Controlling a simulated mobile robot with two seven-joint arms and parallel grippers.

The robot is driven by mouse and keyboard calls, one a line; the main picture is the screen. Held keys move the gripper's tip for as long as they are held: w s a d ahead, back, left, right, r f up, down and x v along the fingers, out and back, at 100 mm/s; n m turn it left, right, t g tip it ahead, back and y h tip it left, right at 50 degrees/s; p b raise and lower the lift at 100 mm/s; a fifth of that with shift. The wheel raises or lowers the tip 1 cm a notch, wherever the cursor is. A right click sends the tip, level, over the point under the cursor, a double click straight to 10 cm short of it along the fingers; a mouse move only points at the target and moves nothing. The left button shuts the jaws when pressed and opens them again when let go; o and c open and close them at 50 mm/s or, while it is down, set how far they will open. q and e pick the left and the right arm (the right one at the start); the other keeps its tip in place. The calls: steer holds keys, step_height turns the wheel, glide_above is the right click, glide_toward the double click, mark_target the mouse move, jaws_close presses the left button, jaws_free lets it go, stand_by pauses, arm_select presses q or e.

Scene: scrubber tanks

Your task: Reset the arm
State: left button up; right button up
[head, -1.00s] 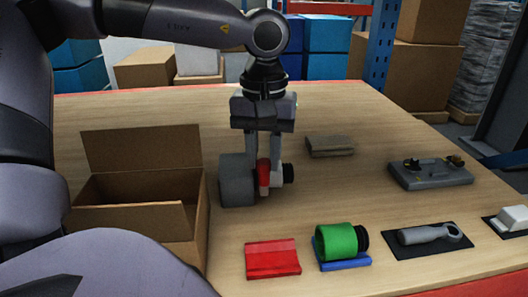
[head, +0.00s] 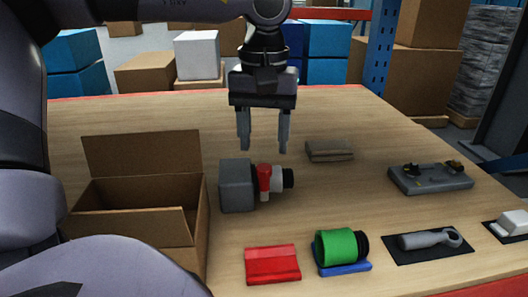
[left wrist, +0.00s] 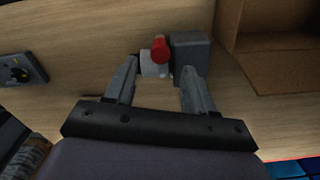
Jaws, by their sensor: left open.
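My left gripper (head: 264,132) hangs fingers down above the table, behind and above a grey block with a red and white fitting (head: 265,180). Its two fingers are apart with nothing between them. In the left wrist view the gripper (left wrist: 160,75) is open too, and the grey block (left wrist: 190,52) with the red part (left wrist: 160,50) lies beyond the fingertips. The grey block (head: 237,185) rests on the table, with a black end on the fitting's right side. My right gripper is not in view.
An open cardboard box (head: 130,225) stands left of the block. In front lie a red block (head: 272,264), a green cylinder (head: 337,246) on a blue base, and a grey wrench-like tool (head: 425,239) on a dark mat. A grey fixture (head: 430,178) and a brown block (head: 329,150) sit further back.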

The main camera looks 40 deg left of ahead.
arm_select(q)
steer(key=shift+r, duration=1.35)
